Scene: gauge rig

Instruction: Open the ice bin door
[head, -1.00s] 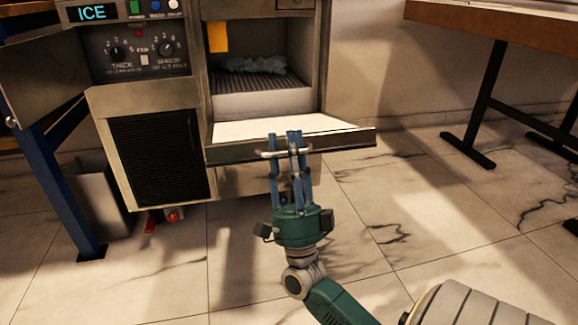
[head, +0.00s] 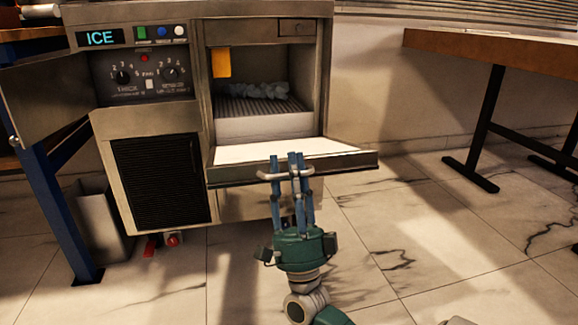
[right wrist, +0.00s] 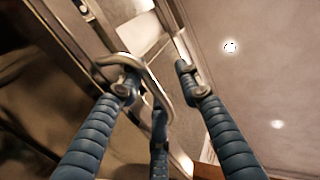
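The ice bin door (head: 290,171) is on the ice machine (head: 155,130) in the head view. It is hinged down and lies nearly flat, with its pale inner face up and the bin above it open to view. Its curved metal handle (head: 268,176) is on the front edge; it also shows in the right wrist view (right wrist: 157,86). My right gripper (head: 288,157) is at the handle, its blue fingers pointing up around it. In the right wrist view the fingers (right wrist: 155,80) are spread apart, with the handle near the left finger. My left gripper is not in view.
Ice (head: 258,90) lies inside the bin, and a yellow tag (head: 221,63) hangs at its opening. A blue-legged table (head: 62,205) and a grey waste bin (head: 98,222) stand at left. A wooden table (head: 490,42) is at right. The tiled floor between is clear.

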